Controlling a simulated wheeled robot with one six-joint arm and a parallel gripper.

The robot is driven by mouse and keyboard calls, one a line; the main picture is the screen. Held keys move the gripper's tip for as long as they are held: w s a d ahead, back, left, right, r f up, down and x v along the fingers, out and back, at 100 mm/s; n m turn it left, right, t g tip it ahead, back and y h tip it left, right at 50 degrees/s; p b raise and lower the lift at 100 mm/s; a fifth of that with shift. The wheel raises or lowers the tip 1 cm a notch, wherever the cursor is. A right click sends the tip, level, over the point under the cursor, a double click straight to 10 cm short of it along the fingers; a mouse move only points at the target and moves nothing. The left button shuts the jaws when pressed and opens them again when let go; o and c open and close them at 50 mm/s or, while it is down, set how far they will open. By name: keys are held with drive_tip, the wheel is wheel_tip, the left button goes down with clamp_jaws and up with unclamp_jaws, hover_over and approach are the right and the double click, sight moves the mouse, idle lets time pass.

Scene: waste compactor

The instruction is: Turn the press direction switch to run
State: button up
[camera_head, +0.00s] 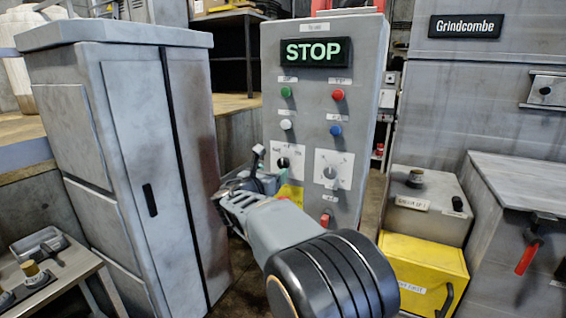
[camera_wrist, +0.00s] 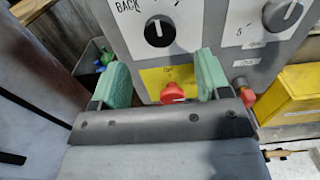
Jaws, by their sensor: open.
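The grey control panel (camera_head: 310,110) stands ahead with a lit STOP display. Its lower left dial, a black rotary switch (camera_head: 283,162) on a white plate, also shows in the wrist view (camera_wrist: 158,30). There its white mark points roughly up, and "BACK" is printed to its upper left; the plate's top is cut off. My gripper (camera_head: 262,184) is in front of the panel's lower left. In the wrist view its green fingertips (camera_wrist: 163,76) are spread apart and empty, below the switch. A red knob (camera_wrist: 172,92) on a yellow plate shows between them; contact cannot be told.
A second dial (camera_head: 330,173) sits right of the switch. Green, red, white and blue buttons are above. A tall grey cabinet (camera_head: 110,130) stands close on the left. A yellow box (camera_head: 425,270) is at lower right.

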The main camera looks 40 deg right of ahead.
sight(282, 165)
drive_tip(key=p+x, duration=0.1)
drive_tip(key=x, duration=0.7)
drive_tip(key=shift+p, duration=0.3)
drive_tip(key=shift+c, duration=0.5)
drive_tip(key=c, duration=0.8)
drive_tip(key=b, duration=0.1)
drive_tip(key=m+b, duration=0.1)
drive_tip(key=b, duration=0.1)
drive_tip(key=shift+f+m, duration=0.25)
drive_tip(key=shift+m, duration=0.05)
drive_tip(key=m+b, duration=0.2)
drive_tip(key=b, duration=0.2)
drive_tip(key=shift+f+m, duration=0.1)
drive_tip(key=shift+m, duration=0.2)
drive_tip(key=m+b, duration=0.3)
drive_tip(key=b, duration=0.1)
drive_tip(key=shift+m+b, duration=0.35)
drive_tip(key=shift+m, duration=0.05)
drive_tip(key=shift+r+m+b, duration=0.25)
drive_tip(key=shift+m+b, duration=0.55)
drive_tip(key=shift+b, duration=0.05)
drive_tip(key=shift+r+m, duration=0.1)
drive_tip(key=shift+m, duration=0.2)
